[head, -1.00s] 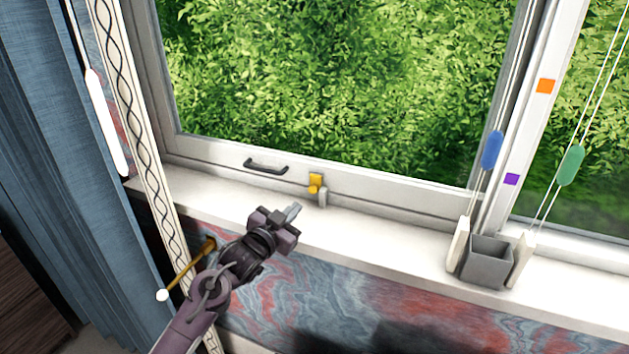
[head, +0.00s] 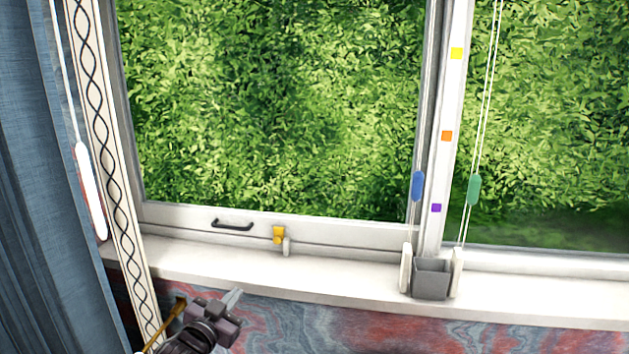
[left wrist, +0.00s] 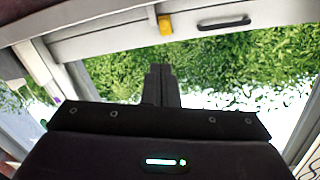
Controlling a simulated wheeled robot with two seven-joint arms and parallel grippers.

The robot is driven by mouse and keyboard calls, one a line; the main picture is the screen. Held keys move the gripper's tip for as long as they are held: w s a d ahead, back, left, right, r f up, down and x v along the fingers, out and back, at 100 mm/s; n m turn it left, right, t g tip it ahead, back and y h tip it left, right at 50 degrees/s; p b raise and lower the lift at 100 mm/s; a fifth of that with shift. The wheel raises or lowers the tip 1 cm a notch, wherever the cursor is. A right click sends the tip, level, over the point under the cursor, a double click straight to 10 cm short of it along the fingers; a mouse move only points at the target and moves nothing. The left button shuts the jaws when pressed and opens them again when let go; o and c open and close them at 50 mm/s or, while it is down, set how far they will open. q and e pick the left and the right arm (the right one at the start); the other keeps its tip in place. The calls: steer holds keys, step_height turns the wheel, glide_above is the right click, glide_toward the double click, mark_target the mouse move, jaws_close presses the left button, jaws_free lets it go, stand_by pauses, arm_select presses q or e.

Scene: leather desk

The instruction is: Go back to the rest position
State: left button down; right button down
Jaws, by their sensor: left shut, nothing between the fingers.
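My left gripper (head: 233,298) is at the bottom of the head view, in front of the window sill and below the yellow latch. Its fingers are shut with nothing between them. In the left wrist view the shut fingers (left wrist: 160,84) stand in the middle, apart from the window behind. The window's yellow latch (head: 279,235) and dark handle (head: 232,225) sit on the lower sash rail. The latch (left wrist: 165,24) and handle (left wrist: 224,22) also show in the left wrist view. My right gripper is in neither view.
A grey open box (head: 431,279) stands on the white sill (head: 330,287) to the right. Cords with a blue pull (head: 418,186) and a green pull (head: 474,189) hang above it. A patterned strip (head: 113,180), white pull (head: 90,190) and blue curtain (head: 30,180) are at left.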

arm_select(q)
steer(key=s+a+f+n+g+y, duration=0.1)
steer(key=s+a+f+g, duration=0.15)
steer(key=f, duration=0.95)
steer(key=s+a+f+n+g+y, duration=0.1)
steer(key=s+f+g+y, duration=0.15)
steer(key=f, duration=1.05)
steer(key=s+f+n+g, duration=0.1)
steer(key=s+f+g, duration=0.2)
steer(key=s+f, duration=1.05)
steer(key=s+f+g, duration=0.2)
steer(key=s+f, duration=0.5)
steer(key=s, duration=0.5)
steer(key=s+f+n+g+y, duration=0.1)
steer(key=s+f+g, duration=0.2)
steer(key=s+f, duration=0.4)
steer(key=s+a+f+g, duration=0.1)
steer(key=s+f, duration=0.6)
steer(key=s, duration=1.2)
steer(key=shift+s+f+g, duration=0.15)
steer(key=shift+f+g, duration=0.1)
steer(key=shift+g, duration=0.55)
steer(key=shift+y, duration=0.25)
